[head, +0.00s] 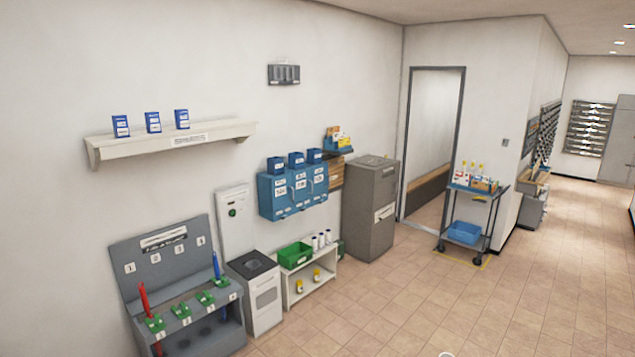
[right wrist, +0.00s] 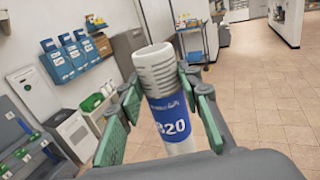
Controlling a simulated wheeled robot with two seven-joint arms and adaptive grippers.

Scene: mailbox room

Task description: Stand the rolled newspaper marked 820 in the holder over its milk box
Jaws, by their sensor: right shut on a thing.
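The rolled newspaper (right wrist: 168,113) is a pale roll with a blue band that reads 820. My right gripper (right wrist: 160,84) is shut around it, with a green-padded finger on each side. The roll's open end points away from the wrist. A small white rim at the bottom edge of the head view may be its tip. Three blue milk boxes (head: 293,192) hang on the left wall, each with a small open blue holder (head: 296,160) above it. They also show at the left of the right wrist view (right wrist: 68,56), well away from the roll. Their numbers are too small to read.
A low white shelf with a green crate (head: 294,255) stands below the boxes. A grey cabinet (head: 369,210) stands to their right and a white bin (head: 254,290) to the left. A cart (head: 474,205) is farther right. The tiled floor in front is clear.

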